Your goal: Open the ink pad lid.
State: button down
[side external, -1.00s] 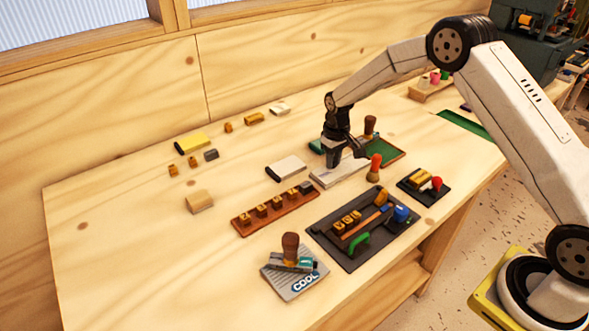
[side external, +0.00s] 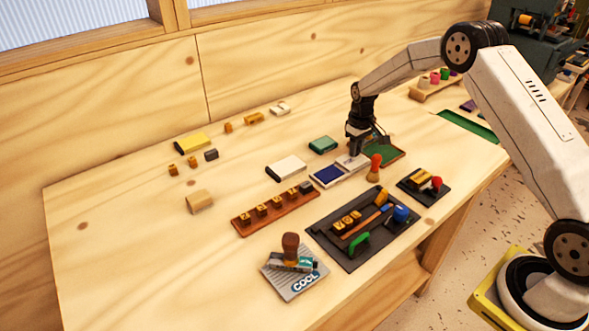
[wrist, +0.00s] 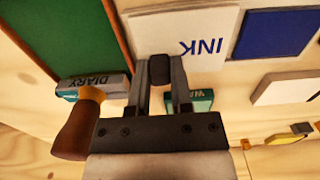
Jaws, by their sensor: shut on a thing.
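The ink pad shows its dark blue surface (side external: 327,176), bare on the left of its pale tray; the blue (wrist: 282,35) also shows in the wrist view. The white lid marked INK (wrist: 207,47) lies to the right of the blue in the side view (side external: 346,162). My gripper (side external: 356,152) is over the lid, fingers pointing down. In the wrist view my gripper (wrist: 160,78) is shut on a small dark knob (wrist: 160,68) at the lid. Where the knob joins the lid is partly hidden by the fingers.
A red-handled stamp (side external: 375,168) stands close in front of the lid. A green panel (side external: 385,152) lies right beside it, with a wooden-handled stamp (wrist: 75,128) near my gripper.

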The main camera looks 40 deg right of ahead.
jog(key=c, duration=0.5)
grip_release()
jog(key=shift+r, duration=3.95)
